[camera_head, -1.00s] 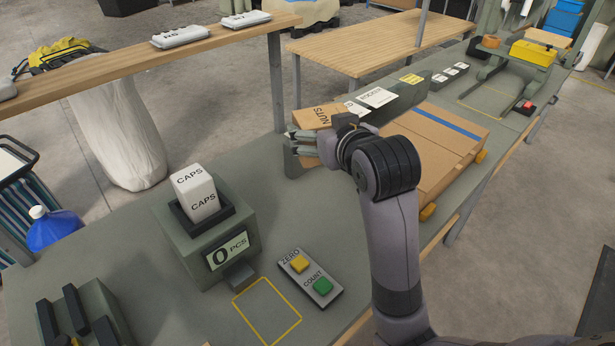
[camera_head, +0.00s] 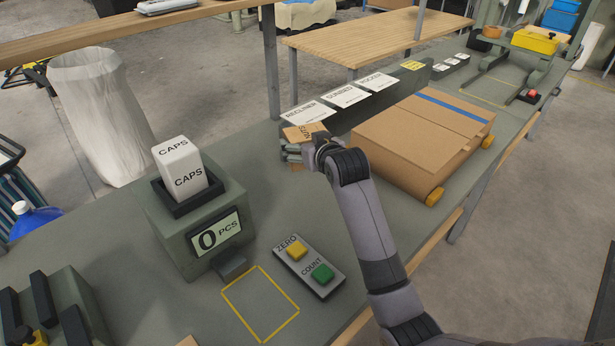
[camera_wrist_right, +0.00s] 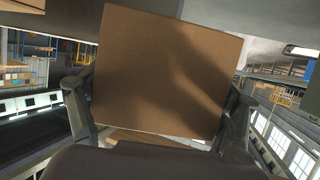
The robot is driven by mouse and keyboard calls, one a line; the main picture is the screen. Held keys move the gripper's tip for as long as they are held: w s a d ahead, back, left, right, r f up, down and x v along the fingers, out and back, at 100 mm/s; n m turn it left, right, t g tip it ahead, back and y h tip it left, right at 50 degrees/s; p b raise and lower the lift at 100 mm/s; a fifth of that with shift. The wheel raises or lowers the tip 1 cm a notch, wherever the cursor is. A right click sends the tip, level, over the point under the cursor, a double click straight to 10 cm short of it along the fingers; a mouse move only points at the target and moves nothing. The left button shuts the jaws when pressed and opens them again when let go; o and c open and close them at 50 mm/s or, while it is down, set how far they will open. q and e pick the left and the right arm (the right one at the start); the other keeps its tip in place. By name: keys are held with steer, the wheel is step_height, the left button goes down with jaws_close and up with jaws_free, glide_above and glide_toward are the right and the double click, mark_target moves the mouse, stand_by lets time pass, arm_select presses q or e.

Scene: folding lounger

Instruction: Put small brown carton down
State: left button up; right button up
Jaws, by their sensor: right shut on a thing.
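The small brown carton (camera_head: 303,132), lettered on top, is in my right gripper (camera_head: 292,152) above the green bench, beside the label holder. In the right wrist view the carton (camera_wrist_right: 168,72) fills the middle, with the fingers of my right gripper (camera_wrist_right: 160,115) on both sides of it. Whether its underside touches anything is hidden. My left gripper is not in view.
A white CAPS box (camera_head: 182,168) stands on the counting scale (camera_head: 195,235) at left. A ZERO/COUNT button box (camera_head: 308,266) and a yellow outlined square (camera_head: 260,303) lie in front. A large carton (camera_head: 420,140) lies right of my arm. Bare bench shows between scale and gripper.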

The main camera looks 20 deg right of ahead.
step_height(320, 180, down, 10)
stand_by(0.5)
steer(key=shift+f, duration=0.15)
steer(key=o, duration=1.5)
steer(key=shift+f, duration=0.1)
steer(key=shift+c, duration=0.2)
